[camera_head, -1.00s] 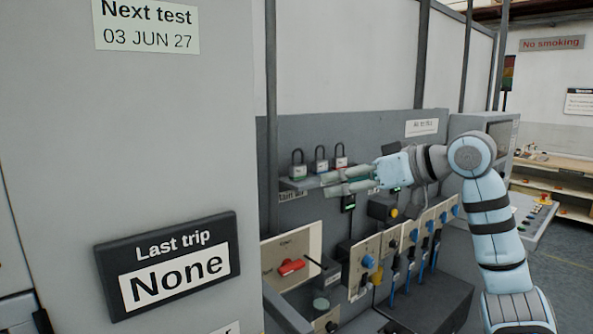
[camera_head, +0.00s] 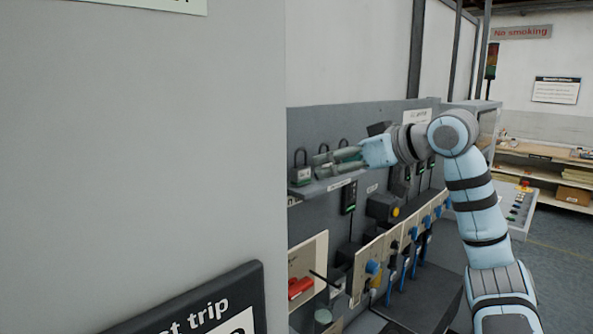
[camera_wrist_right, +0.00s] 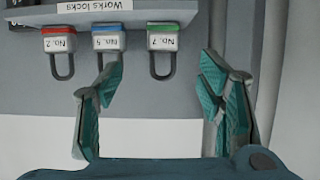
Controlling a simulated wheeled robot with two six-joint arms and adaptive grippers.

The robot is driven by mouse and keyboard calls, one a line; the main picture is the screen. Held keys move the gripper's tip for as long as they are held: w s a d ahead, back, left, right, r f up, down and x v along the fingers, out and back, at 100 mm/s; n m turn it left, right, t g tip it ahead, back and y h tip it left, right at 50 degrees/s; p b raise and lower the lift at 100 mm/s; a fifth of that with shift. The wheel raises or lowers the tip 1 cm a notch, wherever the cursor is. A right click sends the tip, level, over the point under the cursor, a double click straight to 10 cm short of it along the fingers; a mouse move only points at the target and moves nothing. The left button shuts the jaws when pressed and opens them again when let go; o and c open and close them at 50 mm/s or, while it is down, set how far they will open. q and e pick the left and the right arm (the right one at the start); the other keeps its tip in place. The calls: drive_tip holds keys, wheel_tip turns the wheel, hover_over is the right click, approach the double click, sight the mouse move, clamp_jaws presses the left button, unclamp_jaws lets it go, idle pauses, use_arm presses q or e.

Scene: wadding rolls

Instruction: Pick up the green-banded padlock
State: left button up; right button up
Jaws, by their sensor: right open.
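The green-banded padlock, marked No. 7, hangs upside down in the right wrist view (camera_wrist_right: 163,42), which is inverted. In the head view it stands on a small shelf (camera_head: 325,187) at the left end (camera_head: 300,176), shackle up. My right gripper (camera_head: 316,164) is open and empty; its fingers partly hide the other two padlocks in the head view. In the wrist view the fingertips (camera_wrist_right: 160,76) lie either side of the green padlock's shackle, apart from it. A blue-banded padlock (camera_wrist_right: 108,42) and a red-banded padlock (camera_wrist_right: 59,43) stand beside it. My left gripper is not in view.
A large grey cabinet (camera_head: 140,130) fills the left of the head view, close to the shelf's end. Below the shelf are a red switch handle (camera_head: 300,287) and several blue-knobbed controls. A grey panel (camera_head: 380,125) stands behind the padlocks.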

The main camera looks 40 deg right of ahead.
sight(304, 171)
drive_tip(key=p+x, duration=0.1)
drive_tip(key=x, duration=0.3)
drive_tip(key=p+x, duration=0.1)
drive_tip(key=x, duration=0.4)
drive_tip(key=shift+w+a+f, duration=0.1)
drive_tip(key=shift+w+a, duration=0.15)
drive_tip(key=shift+w, duration=0.05)
drive_tip(key=shift+s, duration=0.25)
drive_tip(key=shift+c, duration=0.6)
drive_tip(key=c, duration=0.3)
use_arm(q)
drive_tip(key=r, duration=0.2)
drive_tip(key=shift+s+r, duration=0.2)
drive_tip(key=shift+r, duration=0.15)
use_arm(e)
drive_tip(key=c, duration=0.9)
